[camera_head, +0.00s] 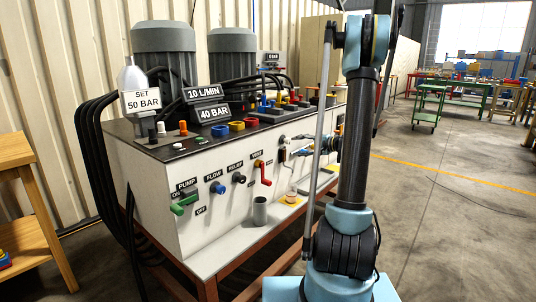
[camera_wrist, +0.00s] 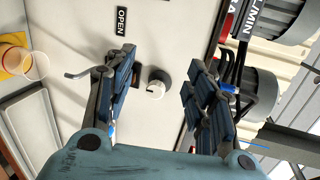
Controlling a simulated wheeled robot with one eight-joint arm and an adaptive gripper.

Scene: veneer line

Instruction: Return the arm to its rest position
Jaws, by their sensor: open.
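My arm (camera_head: 354,150) stands upright in the right half of the head view, with its light blue base joint at the bottom. My gripper (camera_head: 293,150) is small there, at the right part of the bench's front panel, partly hidden behind my arm. In the wrist view, my gripper (camera_wrist: 160,80) has its two dark fingers spread wide, with nothing held. A round white and dark knob (camera_wrist: 156,86) on the pale panel shows in the gap between them. I cannot tell how far the fingers are from the panel.
The white hydraulic bench (camera_head: 150,185) carries two grey motors (camera_head: 164,52) and black hoses. A green handle (camera_head: 184,204), a red handle (camera_head: 265,173) and a grey cup (camera_head: 260,211) are at its front. A wooden table (camera_head: 40,215) stands left.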

